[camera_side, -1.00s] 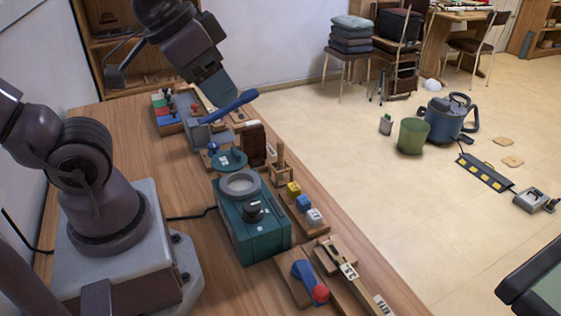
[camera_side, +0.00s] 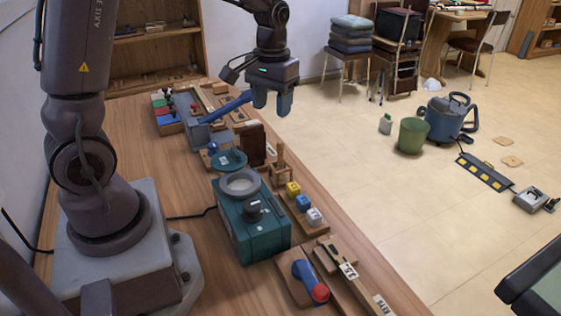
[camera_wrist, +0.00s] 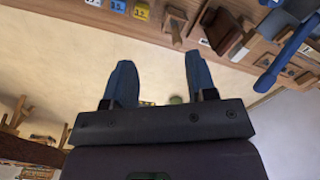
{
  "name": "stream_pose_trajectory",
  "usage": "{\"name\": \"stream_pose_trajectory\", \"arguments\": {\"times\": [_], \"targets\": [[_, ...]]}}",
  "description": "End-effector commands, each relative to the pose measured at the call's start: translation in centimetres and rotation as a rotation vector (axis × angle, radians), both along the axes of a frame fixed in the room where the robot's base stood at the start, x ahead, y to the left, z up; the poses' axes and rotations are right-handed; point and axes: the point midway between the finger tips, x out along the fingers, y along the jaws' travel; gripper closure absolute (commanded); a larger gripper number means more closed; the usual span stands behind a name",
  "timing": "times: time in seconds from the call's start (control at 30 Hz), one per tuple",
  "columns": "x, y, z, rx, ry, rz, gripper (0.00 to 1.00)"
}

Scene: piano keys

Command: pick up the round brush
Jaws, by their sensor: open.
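A small wooden stand (camera_side: 281,173) near the table's right edge holds an upright piece with a wooden handle (camera_side: 280,153), which looks like the round brush. Its bristles cannot be made out. In the wrist view the handle (camera_wrist: 176,39) shows small near the top, beyond the fingertips. My gripper (camera_side: 272,103) is open and empty, with its blue fingers pointing down, well above and behind the stand, near the far right edge of the table. In the wrist view the gripper's two fingers (camera_wrist: 159,62) are apart with nothing between them.
A blue lever (camera_side: 226,107) rises close left of my gripper. A dark brown block (camera_side: 253,144) stands beside the wooden stand. A teal box (camera_side: 250,232) and a board with yellow, blue and white cubes (camera_side: 304,203) are nearer. Open floor lies right of the table.

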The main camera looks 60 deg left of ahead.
Motion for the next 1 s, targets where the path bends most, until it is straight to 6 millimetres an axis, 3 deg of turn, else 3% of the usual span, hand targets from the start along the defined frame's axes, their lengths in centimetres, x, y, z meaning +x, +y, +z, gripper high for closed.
{"name": "stream_pose_trajectory", "arguments": {"times": [0.1,0.2,0.33,0.73,1.0], "targets": [[2.1,2.7,-2.9,0.004,0.047,0.105,0.48],[3.7,4.3,-4.1,0.017,0.052,0.176,0.48],[5.5,5.1,-3.1,0.034,0.006,0.247,0.48],[5.0,5.1,-9.5,0.03,0.015,0.268,0.48],[4.8,5.2,-11.6,0.03,0.014,0.267,0.48]]}}
